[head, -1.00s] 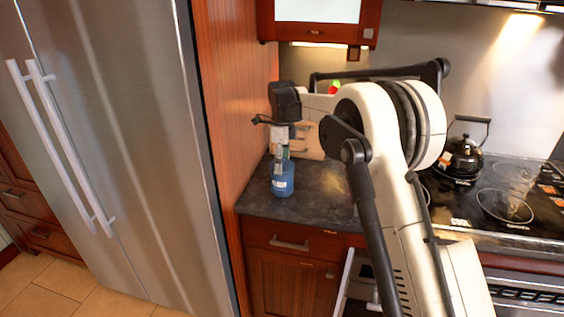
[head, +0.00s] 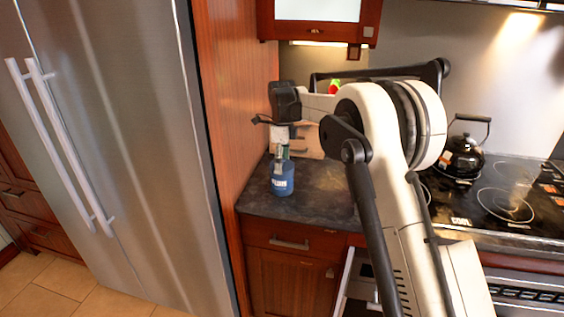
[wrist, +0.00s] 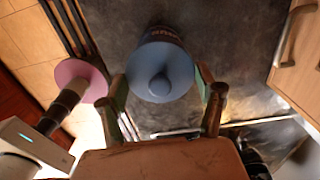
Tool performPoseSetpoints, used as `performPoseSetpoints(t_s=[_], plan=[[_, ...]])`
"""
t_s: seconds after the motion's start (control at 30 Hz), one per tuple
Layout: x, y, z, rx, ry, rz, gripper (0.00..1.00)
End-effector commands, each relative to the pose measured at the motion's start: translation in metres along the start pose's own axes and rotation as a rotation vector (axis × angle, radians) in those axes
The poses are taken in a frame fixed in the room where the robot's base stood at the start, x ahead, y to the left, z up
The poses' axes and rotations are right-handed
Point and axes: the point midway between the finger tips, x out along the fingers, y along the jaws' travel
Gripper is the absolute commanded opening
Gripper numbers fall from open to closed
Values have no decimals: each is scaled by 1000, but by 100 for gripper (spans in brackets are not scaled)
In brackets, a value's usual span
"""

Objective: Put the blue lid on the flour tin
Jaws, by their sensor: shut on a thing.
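The blue lid (wrist: 160,72) has a round knob and lies between the two green-tipped fingers of my gripper (wrist: 162,98), which is shut on it. The flour tin (head: 283,181) is a blue upright cylinder with pale lettering, standing on the dark counter left of the stove. In the wrist view its lettered side (wrist: 162,34) shows past the lid's edge, and the lid covers its top. My gripper (head: 283,153) is right above the tin in the head view. I cannot tell whether the lid is fully seated on the rim.
The dark counter (head: 320,203) has free room right of the tin. A wooden block (head: 309,143) stands behind it. The fridge (head: 125,150) and a tall wood panel are at the left. A black kettle (head: 463,157) is on the stove at the right.

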Motion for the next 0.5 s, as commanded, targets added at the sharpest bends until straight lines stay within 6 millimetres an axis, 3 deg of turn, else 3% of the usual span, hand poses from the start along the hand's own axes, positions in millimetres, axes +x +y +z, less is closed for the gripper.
performPoseSetpoints(t_s=[0.13,0.17,0.3,0.5], plan=[[0,0,0,0,0,0,40],[0,0,0,0,0,0,68],[0,0,0,0,0,0,87],[0,0,0,0,0,0,89]])
